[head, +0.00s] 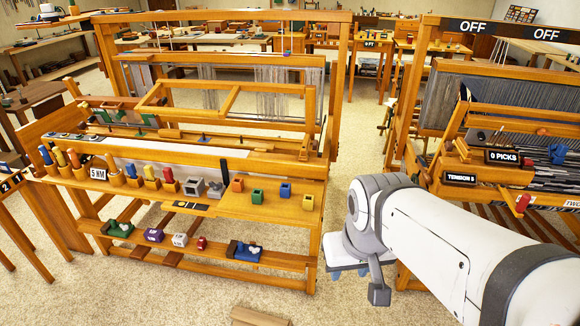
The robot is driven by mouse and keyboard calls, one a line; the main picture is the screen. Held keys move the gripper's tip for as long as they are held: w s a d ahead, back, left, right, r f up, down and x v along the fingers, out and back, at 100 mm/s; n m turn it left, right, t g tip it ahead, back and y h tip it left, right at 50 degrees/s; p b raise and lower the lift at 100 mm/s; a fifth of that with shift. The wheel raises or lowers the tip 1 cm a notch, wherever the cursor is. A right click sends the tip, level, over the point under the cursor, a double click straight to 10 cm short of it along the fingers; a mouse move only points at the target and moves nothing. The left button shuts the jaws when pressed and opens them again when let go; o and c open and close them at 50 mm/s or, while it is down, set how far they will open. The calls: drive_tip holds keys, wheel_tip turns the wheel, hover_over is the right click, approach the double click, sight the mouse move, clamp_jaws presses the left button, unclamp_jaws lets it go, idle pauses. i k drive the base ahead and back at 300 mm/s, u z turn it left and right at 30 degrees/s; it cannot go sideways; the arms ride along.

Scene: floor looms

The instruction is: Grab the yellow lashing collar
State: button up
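A small yellow block-like piece (308,202), which looks like the yellow lashing collar, sits at the right end of the wooden shelf (262,212) on the front of the left loom.
Several colored pegs (75,160) in wooden holders and grey blocks (192,187) line the shelf's left part. A lower rail carries a blue tray (243,252) and small blocks. A second loom (480,140) stands at right. Carpet (180,290) is mostly clear in front, except a wooden piece (260,317).

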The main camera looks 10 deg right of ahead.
sight(308, 201)
drive_tip(key=i, duration=1)
drive_tip(key=u, duration=0.05)
